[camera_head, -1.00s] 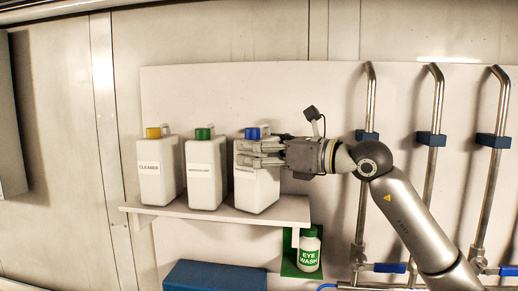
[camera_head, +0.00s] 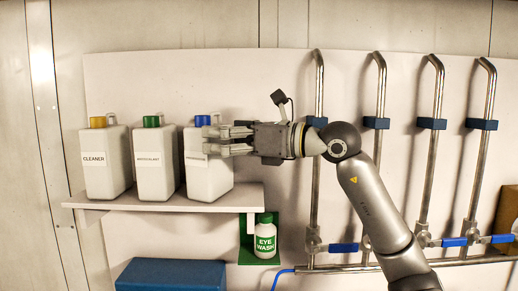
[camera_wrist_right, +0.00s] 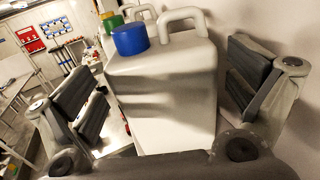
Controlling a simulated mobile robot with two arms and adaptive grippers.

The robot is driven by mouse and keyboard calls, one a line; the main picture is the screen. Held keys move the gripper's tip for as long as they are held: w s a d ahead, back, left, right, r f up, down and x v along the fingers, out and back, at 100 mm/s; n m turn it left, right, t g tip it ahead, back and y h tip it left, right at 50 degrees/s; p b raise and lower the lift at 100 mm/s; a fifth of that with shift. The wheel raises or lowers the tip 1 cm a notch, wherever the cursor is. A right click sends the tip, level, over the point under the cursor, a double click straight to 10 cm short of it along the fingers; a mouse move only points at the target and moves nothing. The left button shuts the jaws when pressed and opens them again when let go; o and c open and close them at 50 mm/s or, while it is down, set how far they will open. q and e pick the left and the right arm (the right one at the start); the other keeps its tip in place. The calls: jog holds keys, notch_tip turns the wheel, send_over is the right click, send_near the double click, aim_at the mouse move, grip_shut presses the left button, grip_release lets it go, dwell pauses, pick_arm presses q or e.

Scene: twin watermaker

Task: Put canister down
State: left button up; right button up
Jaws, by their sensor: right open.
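The white canister with a blue cap (camera_head: 208,180) stands upright on the right part of the white shelf (camera_head: 240,197). Its label is partly hidden by my fingers. My right gripper (camera_head: 212,140) reaches it from the right at the height of its upper body. In the right wrist view, the open fingers (camera_wrist_right: 165,92) are on either side of the canister (camera_wrist_right: 165,90), with gaps visible beside it. Its blue cap (camera_wrist_right: 130,40) and handle show there. My left gripper is not in view.
A green-capped canister (camera_head: 154,165) and a yellow-capped canister labelled cleaner (camera_head: 105,165) stand to the left on the shelf. An eye wash bottle (camera_head: 265,238) hangs below the shelf's right end. Vertical pipes (camera_head: 378,150) with blue valve handles run at the right. A blue box (camera_head: 172,275) is below.

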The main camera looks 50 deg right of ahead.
jog(key=b+v, duration=0.4)
jog(key=v, duration=0.4)
jog(key=shift+s+b, duration=0.3)
jog(key=shift+b, duration=0.05)
jog(key=shift+d+r, duration=0.1)
jog(key=shift+r, duration=0.05)
